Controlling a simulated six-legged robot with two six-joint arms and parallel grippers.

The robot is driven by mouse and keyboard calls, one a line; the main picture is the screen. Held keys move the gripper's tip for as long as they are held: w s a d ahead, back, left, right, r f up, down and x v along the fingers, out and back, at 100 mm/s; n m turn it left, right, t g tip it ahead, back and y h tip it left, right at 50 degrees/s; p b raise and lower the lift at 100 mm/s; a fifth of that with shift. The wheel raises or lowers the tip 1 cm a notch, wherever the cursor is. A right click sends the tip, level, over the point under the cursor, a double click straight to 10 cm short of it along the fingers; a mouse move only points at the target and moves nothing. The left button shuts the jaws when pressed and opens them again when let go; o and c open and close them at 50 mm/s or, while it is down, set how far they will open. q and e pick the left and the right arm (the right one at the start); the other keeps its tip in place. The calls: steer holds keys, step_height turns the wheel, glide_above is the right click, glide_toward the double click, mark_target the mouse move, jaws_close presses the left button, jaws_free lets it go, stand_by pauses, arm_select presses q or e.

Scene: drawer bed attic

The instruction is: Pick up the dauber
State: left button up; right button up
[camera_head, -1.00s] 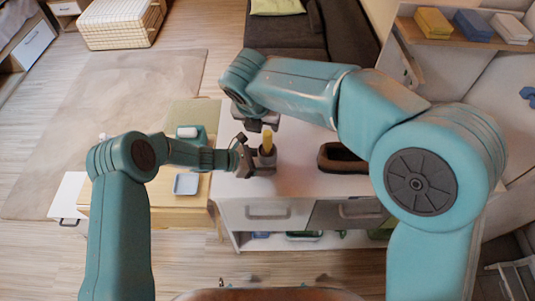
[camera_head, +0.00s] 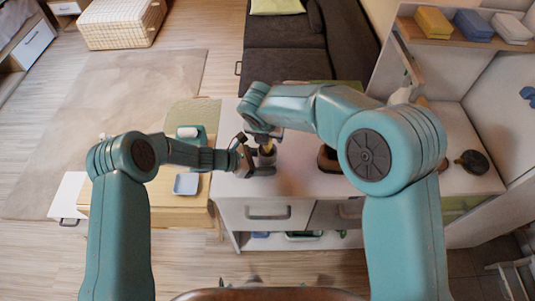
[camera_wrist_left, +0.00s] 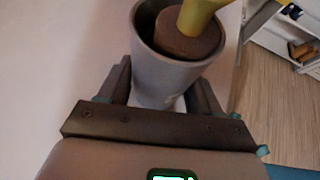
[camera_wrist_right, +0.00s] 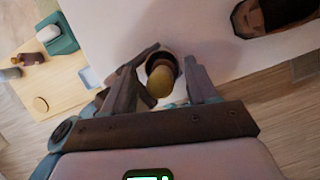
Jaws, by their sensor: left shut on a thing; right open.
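The dauber (camera_wrist_right: 162,82) has a yellow handle and a brown, round lower part. It stands in a grey cup (camera_wrist_left: 165,75) on the white cabinet top, its lower end hidden by the cup wall. My left gripper (camera_head: 262,161) is shut on the cup, with one finger on each side in the left wrist view. My right gripper (camera_wrist_right: 172,62) is open above the cup. In the right wrist view its fingers lie on either side of the yellow handle. I cannot tell whether they touch it. In the head view the dauber is partly covered by the right gripper.
A brown open container (camera_wrist_right: 240,20) stands on the cabinet to the right. Left of the cabinet a wooden table (camera_head: 160,205) carries a pale blue tray (camera_head: 186,184) and a teal item (camera_head: 190,135). A dark round object (camera_head: 472,162) lies farther right.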

arm_select(q)
steer(key=shift+r, duration=0.1)
arm_select(e)
steer(key=shift+s, duration=0.1)
steer(key=c, duration=0.9)
jaws_close()
step_height(320, 180, up, 10)
steer(key=shift+r, duration=0.1)
arm_select(q)
steer(key=o, duration=1.2)
steer(key=shift+o, duration=0.2)
